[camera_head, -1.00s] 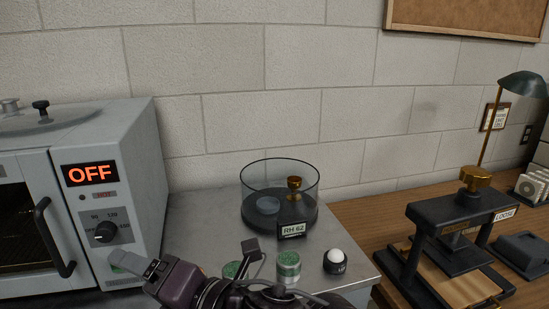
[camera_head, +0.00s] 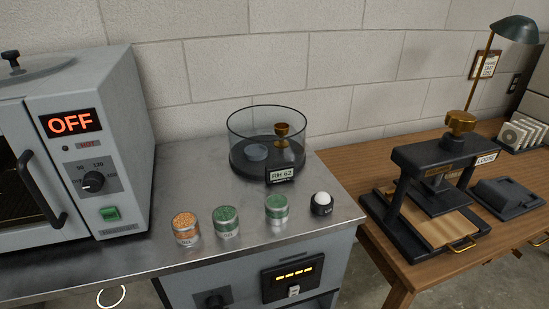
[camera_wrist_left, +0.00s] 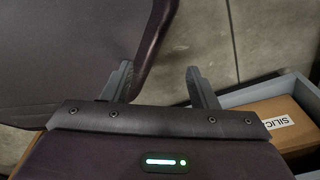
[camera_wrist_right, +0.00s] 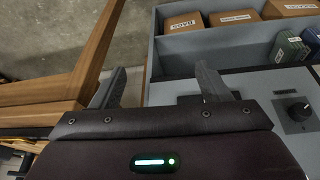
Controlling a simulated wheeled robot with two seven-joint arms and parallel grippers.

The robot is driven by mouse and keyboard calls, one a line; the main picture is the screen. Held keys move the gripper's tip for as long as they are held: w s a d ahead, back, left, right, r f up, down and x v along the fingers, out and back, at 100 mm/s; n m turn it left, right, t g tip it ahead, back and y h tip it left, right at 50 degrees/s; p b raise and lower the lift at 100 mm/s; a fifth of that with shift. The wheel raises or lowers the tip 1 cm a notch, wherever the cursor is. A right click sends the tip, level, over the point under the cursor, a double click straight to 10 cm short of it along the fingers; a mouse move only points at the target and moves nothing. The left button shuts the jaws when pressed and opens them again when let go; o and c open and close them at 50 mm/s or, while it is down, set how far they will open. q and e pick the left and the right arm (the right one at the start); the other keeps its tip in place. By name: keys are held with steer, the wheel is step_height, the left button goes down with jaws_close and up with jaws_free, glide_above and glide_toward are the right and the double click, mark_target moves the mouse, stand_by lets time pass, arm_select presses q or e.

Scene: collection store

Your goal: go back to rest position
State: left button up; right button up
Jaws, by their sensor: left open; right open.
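My left gripper (camera_wrist_left: 160,85) is open and empty in the left wrist view, over the floor, with a dark purple part of my own body close beside its left finger. My right gripper (camera_wrist_right: 157,88) is open and empty in the right wrist view, near a grey cabinet front and a wooden table side. Neither gripper shows in the head view. Nothing is held between either pair of fingers.
The steel bench holds an oven (camera_head: 90,150) reading OFF, an orange-filled jar (camera_head: 186,230), two green-filled jars (camera_head: 226,222) (camera_head: 277,209), a white-domed item (camera_head: 321,204) and a glass dish (camera_head: 240,155). A press (camera_head: 395,210) stands on the wooden table. An open drawer (camera_wrist_right: 215,45) holds boxes.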

steer(key=s+f+g+p, duration=0.1)
steer(key=s+f+p, duration=0.1)
steer(key=f, duration=1.3)
steer(key=s+f+g+p, duration=0.1)
steer(key=s+f, duration=0.1)
steer(key=f, duration=1.2)
arm_select(q)
steer(key=r+p, duration=0.1)
steer(key=s+r, duration=0.1)
steer(key=r, duration=0.1)
steer(key=r+p, duration=0.1)
steer(key=r, duration=0.1)
steer(key=shift+s+a+p, duration=0.1)
steer(key=shift+s+p, duration=0.2)
arm_select(e)
steer(key=s+d+f, duration=0.2)
steer(key=s+f, duration=0.5)
steer(key=s, duration=0.2)
steer(key=s+d+f+g, duration=0.1)
steer(key=s+d+f, duration=0.1)
steer(key=s+f, duration=0.5)
steer(key=shift+s, duration=1.2)
